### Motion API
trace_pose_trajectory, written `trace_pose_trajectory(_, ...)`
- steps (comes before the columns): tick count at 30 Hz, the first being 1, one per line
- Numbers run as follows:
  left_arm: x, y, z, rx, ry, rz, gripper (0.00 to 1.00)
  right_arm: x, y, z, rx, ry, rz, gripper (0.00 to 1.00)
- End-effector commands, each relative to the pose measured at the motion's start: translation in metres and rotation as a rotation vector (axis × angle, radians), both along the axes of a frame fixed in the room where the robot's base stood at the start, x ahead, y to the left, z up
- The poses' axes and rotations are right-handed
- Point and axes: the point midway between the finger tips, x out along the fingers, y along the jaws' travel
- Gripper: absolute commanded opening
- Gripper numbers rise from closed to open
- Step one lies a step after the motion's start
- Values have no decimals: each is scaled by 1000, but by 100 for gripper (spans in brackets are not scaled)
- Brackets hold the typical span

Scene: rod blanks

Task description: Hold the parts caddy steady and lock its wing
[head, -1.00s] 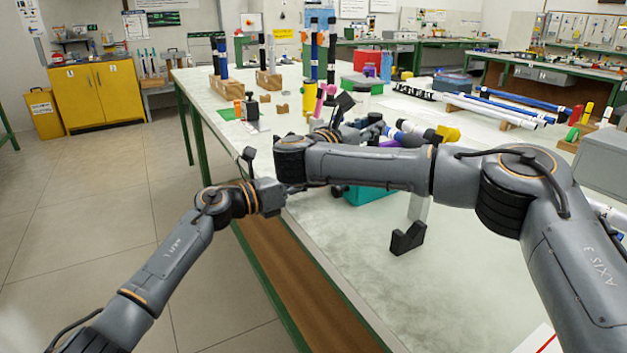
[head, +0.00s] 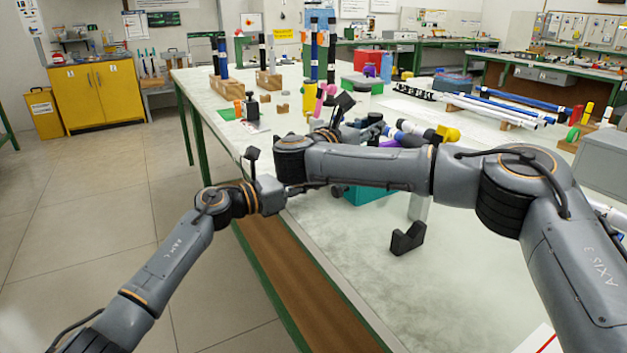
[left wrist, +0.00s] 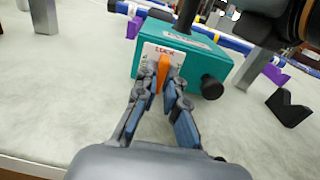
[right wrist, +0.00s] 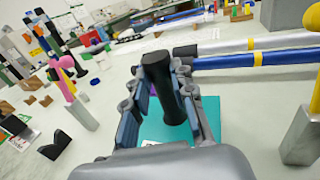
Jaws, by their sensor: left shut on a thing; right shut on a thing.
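The parts caddy is a teal box (left wrist: 192,62) standing on the table. It has a white plate marked "LOCK" (left wrist: 150,50) on its face, with an orange wing (left wrist: 166,70) there. My left gripper (left wrist: 168,82) is shut on the wing, one finger on each side. The wing stands close to upright in the left wrist view. My right gripper (right wrist: 167,68) is shut on the caddy's upright black handle (right wrist: 170,98), above the teal top (right wrist: 208,108).
A black angled block (head: 408,238) stands on the table right of the caddy. Blue and white rods (right wrist: 250,55) lie behind the caddy.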

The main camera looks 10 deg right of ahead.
Motion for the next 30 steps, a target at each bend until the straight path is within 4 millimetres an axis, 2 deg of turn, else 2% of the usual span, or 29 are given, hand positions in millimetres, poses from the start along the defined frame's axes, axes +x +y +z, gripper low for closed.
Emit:
trace_pose_trajectory(1,1,1,-1,2,0,3,0,0,-1,0,0,0,-3,0)
trace_pose_trajectory(2,1,1,-1,2,0,3,16,0,-1,0,0,0,-3,0)
trace_pose_trajectory(3,1,1,-1,2,1,3,20,0,-1,0,0,0,-2,0)
trace_pose_trajectory(11,0,1,-1,1,0,1,20,0,-1,0,-1,-1,-1,0)
trace_pose_trajectory(15,-1,7,-1,1,-1,2,20,0,0,0,-1,-1,-1,0)
trace_pose_trajectory(20,-9,29,-2,4,-2,3,20,0,0,0,-1,-1,-1,0)
trace_pose_trajectory(24,-20,60,-2,3,0,4,20,0,0,0,0,0,0,0)
trace_pose_trajectory(30,-33,95,-2,3,1,3,20,0,0,0,0,0,0,0)
